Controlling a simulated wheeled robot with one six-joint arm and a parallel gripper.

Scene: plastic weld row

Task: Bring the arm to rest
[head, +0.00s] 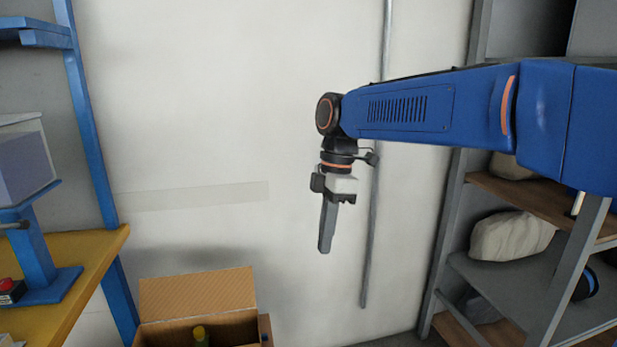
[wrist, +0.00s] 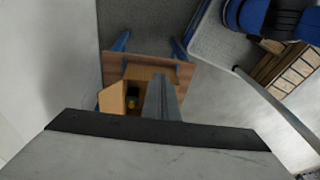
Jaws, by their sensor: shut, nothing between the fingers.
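My gripper (head: 326,250) hangs from the end of my blue arm in the middle of the head view, pointing down in front of the pale wall. Its fingers are together with nothing between them. In the wrist view the shut fingers (wrist: 160,82) point down toward the floor area, with an open cardboard box beside them in the picture. The gripper touches nothing that I can see.
The open cardboard box (head: 197,290) stands below and left, with a dark, yellow-topped item (head: 200,335) inside. A yellow-topped bench (head: 85,270) is at left. Metal shelves (head: 450,235) with a pale sack (head: 510,236) stand at right. A vertical pipe (head: 377,220) runs behind the gripper.

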